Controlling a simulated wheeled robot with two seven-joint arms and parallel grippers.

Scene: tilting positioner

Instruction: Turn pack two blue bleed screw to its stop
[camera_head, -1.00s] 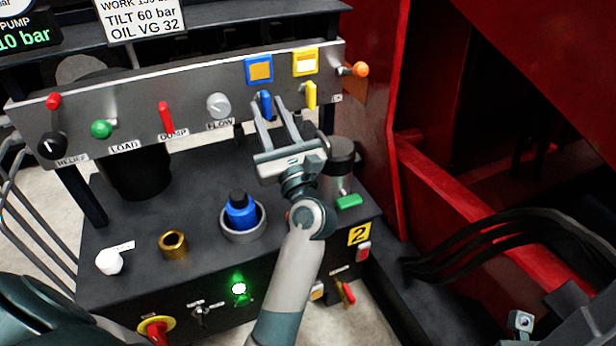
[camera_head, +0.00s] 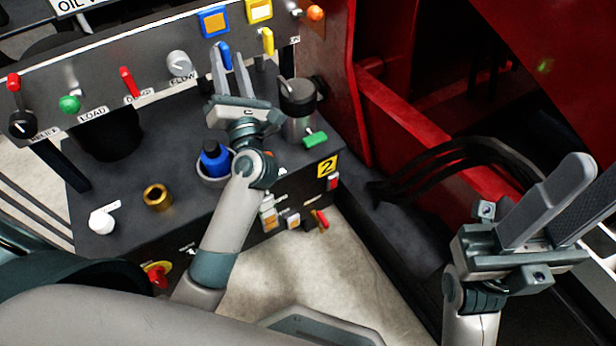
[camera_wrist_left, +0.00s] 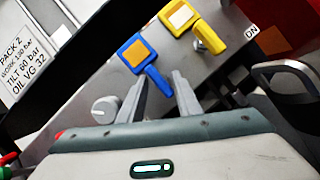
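The blue bleed screw appears to be the blue handle (camera_head: 224,52) on the grey panel of the pack marked 2, under a blue-framed orange plate (camera_head: 214,22). In the left wrist view the blue handle (camera_wrist_left: 158,76) hangs tilted near the fingertips, roughly between them. My left gripper (camera_head: 229,58) is open, with its fingers apart at the panel; I cannot tell whether they touch the handle. It also shows in the left wrist view (camera_wrist_left: 163,84). My right gripper (camera_head: 592,172) is open and empty at the right, far from the panel.
A yellow handle (camera_head: 267,41) is close on the right of the blue one, with an orange knob (camera_head: 315,13) beyond. The flow knob (camera_head: 179,64) is to the left. A blue-capped part (camera_head: 214,158) and a grey cylinder (camera_head: 298,104) stand below. A red frame (camera_head: 425,125) flanks the right.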

